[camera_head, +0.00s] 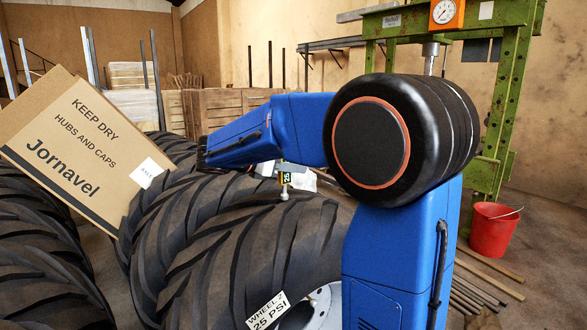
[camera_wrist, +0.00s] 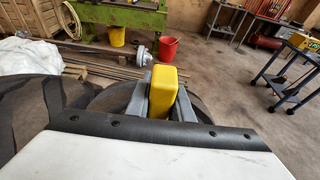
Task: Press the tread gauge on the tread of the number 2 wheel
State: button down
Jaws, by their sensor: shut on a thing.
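My gripper (camera_head: 280,170) is shut on the tread gauge, whose yellow body (camera_wrist: 164,90) stands between the two grey fingers in the wrist view. A white label (camera_head: 268,311) on this wheel reads "WHEEL", a digit that is hard to read, and "25 PSI". My arm hides the wheel's right part.
A cardboard box (camera_head: 85,150) leans on the tyres at left. More large tyres (camera_head: 40,250) lie beside and behind. A green press (camera_head: 500,110), a red bucket (camera_head: 494,230) and loose bars (camera_head: 480,290) are at right. A blue trolley (camera_wrist: 285,85) stands on open floor.

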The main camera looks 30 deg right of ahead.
jog(key=shift+r, duration=3)
